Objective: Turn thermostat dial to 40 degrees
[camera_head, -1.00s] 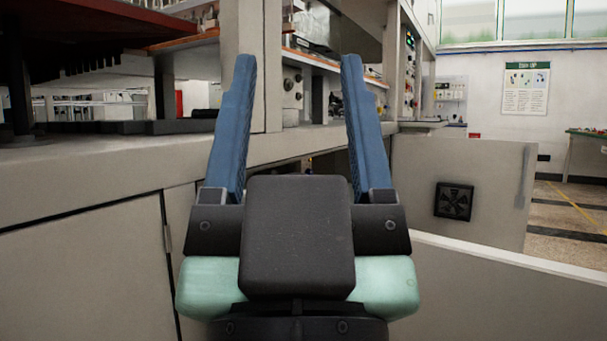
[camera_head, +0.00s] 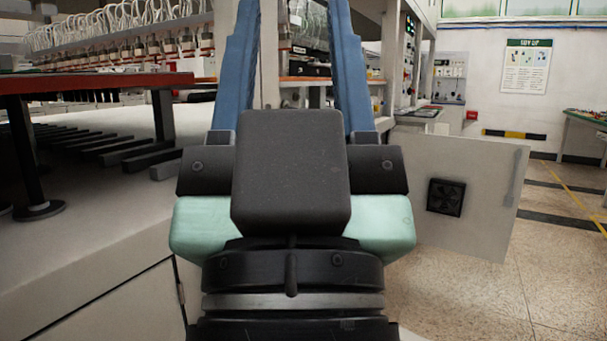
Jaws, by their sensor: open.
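My gripper (camera_head: 293,12) is open and empty in the head view. Its two blue fingers point up and away, spread apart, with the tips at the top edge of the picture. No thermostat dial can be made out. A control panel (camera_head: 409,70) with small lights and knobs stands beyond the fingers to the right. A second wall panel (camera_head: 450,76) with small parts shows farther back. Both are too small to read. My gripper is well short of both panels and touches nothing.
A long machine bench (camera_head: 110,235) with a red-topped platform (camera_head: 100,82) and rows of cables fills the left. A low open panel door with a fan vent (camera_head: 444,197) stands right of my gripper. The speckled floor (camera_head: 455,295) at right is clear.

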